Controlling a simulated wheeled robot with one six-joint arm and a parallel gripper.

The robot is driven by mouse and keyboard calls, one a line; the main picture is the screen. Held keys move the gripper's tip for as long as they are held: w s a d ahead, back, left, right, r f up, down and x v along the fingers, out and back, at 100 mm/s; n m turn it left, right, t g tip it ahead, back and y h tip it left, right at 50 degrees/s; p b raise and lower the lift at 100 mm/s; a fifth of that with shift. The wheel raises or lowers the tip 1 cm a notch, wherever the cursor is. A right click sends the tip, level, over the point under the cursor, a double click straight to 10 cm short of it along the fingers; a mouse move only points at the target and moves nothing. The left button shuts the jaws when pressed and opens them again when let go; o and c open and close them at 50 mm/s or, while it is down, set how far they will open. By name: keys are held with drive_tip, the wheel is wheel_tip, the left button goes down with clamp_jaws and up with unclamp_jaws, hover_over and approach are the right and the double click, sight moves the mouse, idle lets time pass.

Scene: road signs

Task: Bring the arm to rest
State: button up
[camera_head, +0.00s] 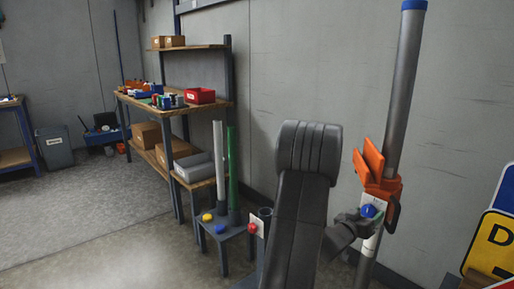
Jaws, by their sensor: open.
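My arm stands folded in the middle of the head view, and its thick dark link hides what lies behind it. My gripper (368,161), with two orange jaws, shows right of that link. The jaws point up and to the left, and are open with nothing seen between them. The gripper's orange body overlaps a grey pole with a blue top (405,70); I cannot tell whether they touch.
Yellow-and-black and blue signs (492,245) are close at the right edge. Left of the arm, a low stand (222,240) carries a white tube (220,165), a green tube (233,175) and coloured caps. A workbench (190,107) with boxes stands behind.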

drive_tip(key=shift+w+d, duration=0.35)
drive_tip(key=shift+d, duration=0.05)
